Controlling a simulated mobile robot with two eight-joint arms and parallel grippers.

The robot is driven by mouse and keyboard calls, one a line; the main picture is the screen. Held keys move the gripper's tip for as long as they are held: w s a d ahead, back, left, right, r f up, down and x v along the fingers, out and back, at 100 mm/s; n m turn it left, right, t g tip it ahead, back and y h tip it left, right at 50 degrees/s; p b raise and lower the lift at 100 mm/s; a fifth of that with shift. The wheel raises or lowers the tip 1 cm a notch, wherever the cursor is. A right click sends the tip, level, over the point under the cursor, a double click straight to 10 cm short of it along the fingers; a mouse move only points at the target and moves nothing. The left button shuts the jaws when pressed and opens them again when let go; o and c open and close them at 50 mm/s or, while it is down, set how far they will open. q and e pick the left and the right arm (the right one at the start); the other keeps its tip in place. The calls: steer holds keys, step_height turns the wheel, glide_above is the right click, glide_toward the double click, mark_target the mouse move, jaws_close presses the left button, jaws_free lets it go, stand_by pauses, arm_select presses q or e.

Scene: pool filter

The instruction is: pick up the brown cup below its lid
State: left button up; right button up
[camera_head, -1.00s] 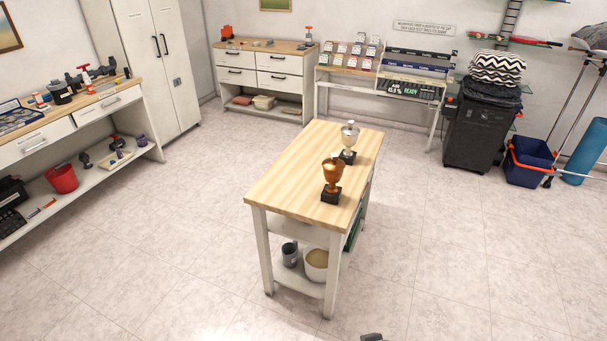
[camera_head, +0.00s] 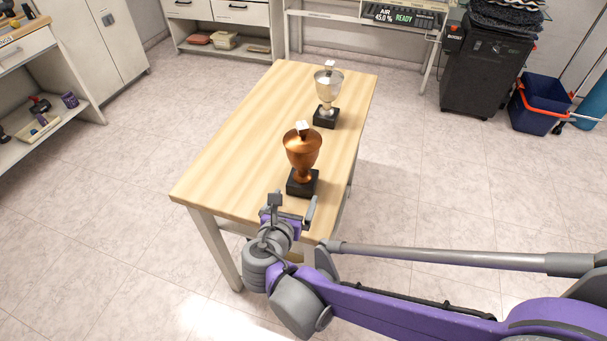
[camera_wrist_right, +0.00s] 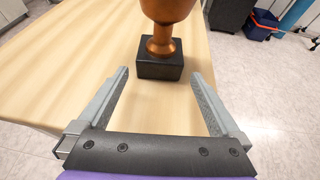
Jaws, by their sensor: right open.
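The brown cup (camera_head: 302,152) is a coppery trophy cup with a stem, a black square base (camera_head: 302,183) and a lid with a pale knob (camera_head: 302,128). It stands upright near the front end of the wooden table. In the right wrist view its bowl (camera_wrist_right: 167,8), stem and base (camera_wrist_right: 160,68) show ahead, with the lid out of the picture. My right gripper (camera_head: 293,203) is just in front of the cup, low by its base. Its two fingers (camera_wrist_right: 160,78) are apart, with nothing between the tips; the cup is beyond them. My left gripper is not in view.
A silver cup (camera_head: 327,90) on a black base stands behind the brown cup on the same table (camera_head: 235,140). The table's left part is clear. A black bin (camera_head: 487,65) and a blue bucket (camera_head: 540,100) stand on the floor at the right.

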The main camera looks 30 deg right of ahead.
mark_target(302, 181)
steer(key=x, duration=0.3)
steer(key=shift+w+d+b, duration=0.1)
steer(key=shift+d+b, duration=0.05)
steer(key=shift+b, duration=0.15)
steer(key=b+x, duration=0.1)
steer(key=x, duration=0.5)
steer(key=shift+w+r, duration=0.15)
steer(key=shift+r, duration=0.05)
steer(key=shift+r, duration=0.1)
steer(key=c, duration=1)
